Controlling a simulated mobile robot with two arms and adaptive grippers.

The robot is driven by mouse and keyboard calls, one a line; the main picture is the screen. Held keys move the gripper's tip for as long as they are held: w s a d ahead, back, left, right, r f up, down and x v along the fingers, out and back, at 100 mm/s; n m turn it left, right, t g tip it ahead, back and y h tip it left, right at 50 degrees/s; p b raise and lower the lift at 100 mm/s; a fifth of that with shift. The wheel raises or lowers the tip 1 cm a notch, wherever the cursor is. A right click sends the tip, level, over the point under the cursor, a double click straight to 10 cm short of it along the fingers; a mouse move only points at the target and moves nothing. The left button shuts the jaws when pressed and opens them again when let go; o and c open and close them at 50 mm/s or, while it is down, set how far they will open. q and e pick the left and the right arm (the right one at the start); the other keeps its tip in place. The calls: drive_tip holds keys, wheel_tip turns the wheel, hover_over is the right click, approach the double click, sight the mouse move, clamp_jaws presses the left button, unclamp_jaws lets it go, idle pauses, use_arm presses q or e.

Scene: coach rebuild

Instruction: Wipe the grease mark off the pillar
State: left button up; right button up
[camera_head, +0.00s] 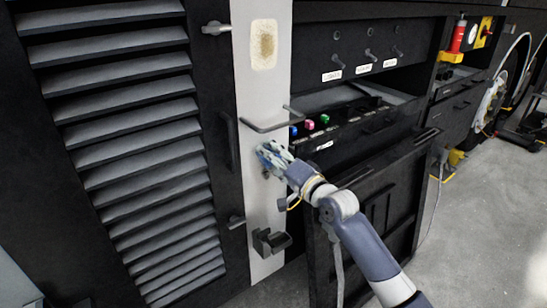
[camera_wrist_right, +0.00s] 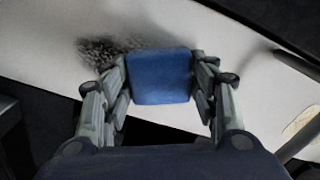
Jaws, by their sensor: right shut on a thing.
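The white pillar (camera_head: 258,95) stands upright between the slatted panel and the dark console. In the right wrist view a dark, speckled grease mark (camera_wrist_right: 105,50) lies on the pillar, just left of the blue pad. My right gripper (camera_head: 272,154) is at the pillar, below its bar handle. In the wrist view it is shut on a blue block-like pad (camera_wrist_right: 160,76), held between both fingers. The pad is close to the pillar's face; I cannot tell if it touches. In the head view the gripper covers part of the mark's area. My left gripper is not in view.
A tan patch with a brown middle (camera_head: 263,44) is high on the pillar. A bar handle (camera_head: 268,124) sticks out above the gripper, and a dark bracket (camera_head: 270,241) sits below. The console (camera_head: 360,115) with coloured buttons is to the right. Floor (camera_head: 475,230) is clear at right.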

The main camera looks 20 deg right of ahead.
sight(266, 181)
drive_tip(key=shift+f+b, duration=1.8)
drive_tip(key=shift+f, duration=1.85)
drive_tip(key=shift+f+b, duration=0.35)
drive_tip(key=shift+f, duration=0.25)
drive_tip(key=shift+f+b, duration=0.45)
drive_tip(key=shift+f, duration=0.35)
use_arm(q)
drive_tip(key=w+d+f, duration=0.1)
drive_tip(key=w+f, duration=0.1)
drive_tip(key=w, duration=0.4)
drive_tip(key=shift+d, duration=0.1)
